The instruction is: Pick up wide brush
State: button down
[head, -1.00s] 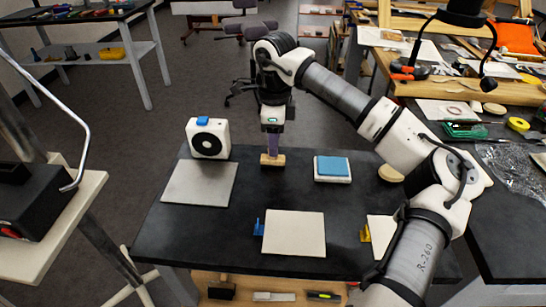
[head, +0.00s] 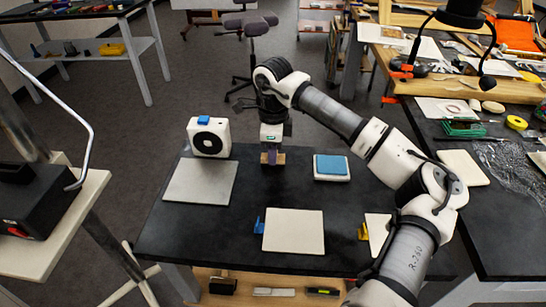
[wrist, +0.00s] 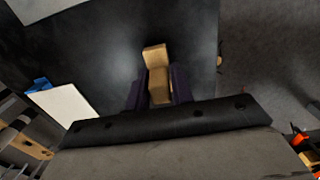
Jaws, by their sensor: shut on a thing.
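The wide brush (head: 280,158) shows as a light wooden block near the back edge of the black table, partly hidden by my fingers. In the wrist view its wooden part (wrist: 156,62) lies between the two dark purple fingers, and its bristles cannot be made out. My gripper (head: 271,157) points down from above and is shut on the brush; it also shows in the wrist view (wrist: 159,90). I cannot tell whether the brush touches the table.
On the black table (head: 190,235) are a white box with a round black opening (head: 209,137), a grey sheet (head: 201,181), a blue-topped white block (head: 331,167), a cream panel (head: 294,231), and blue (head: 258,226) and yellow (head: 363,232) pieces. Bare table lies around the brush.

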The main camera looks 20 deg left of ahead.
notch_tip(320, 180, up, 20)
jog(key=b, duration=0.2)
dwell(0.5)
jog(key=c, duration=1.9)
grip_release()
jog(key=shift+c, duration=0.9)
